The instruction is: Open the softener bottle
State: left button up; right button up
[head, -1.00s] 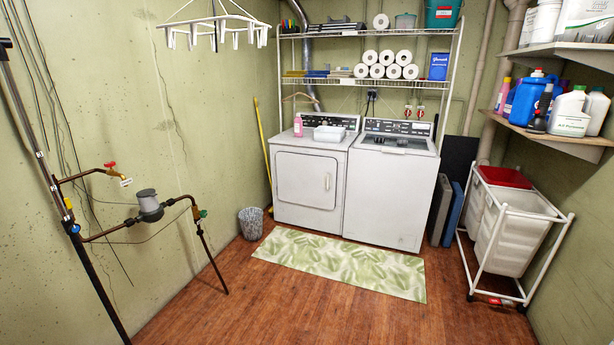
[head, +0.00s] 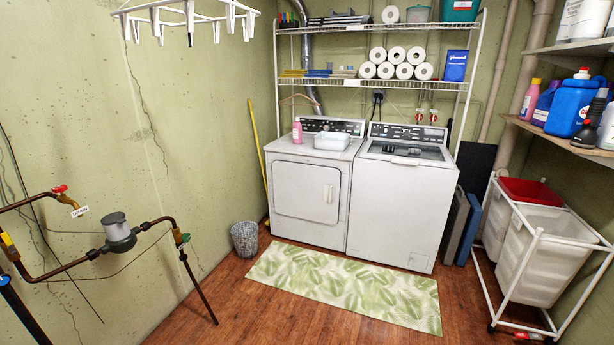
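A pink bottle (head: 297,131) stands upright on the left rear of the dryer top, beside a white basket. Another pink bottle with an orange cap (head: 529,100) stands at the left end of the right wall shelf, next to a purple bottle (head: 546,103) and a blue jug with a red cap (head: 572,105). Labels are too small to read, so I cannot tell which bottle is the softener. Neither of my grippers shows in the head view.
The dryer (head: 304,195) and washer (head: 401,205) stand against the back wall, with a leaf-patterned mat (head: 343,288) in front. A white-framed laundry cart (head: 545,250) stands at right. Pipes with a meter (head: 120,233) line the left. The wooden floor between is clear.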

aim_at(297, 139)
jog(key=i, duration=3.55)
jog(key=u, duration=0.55)
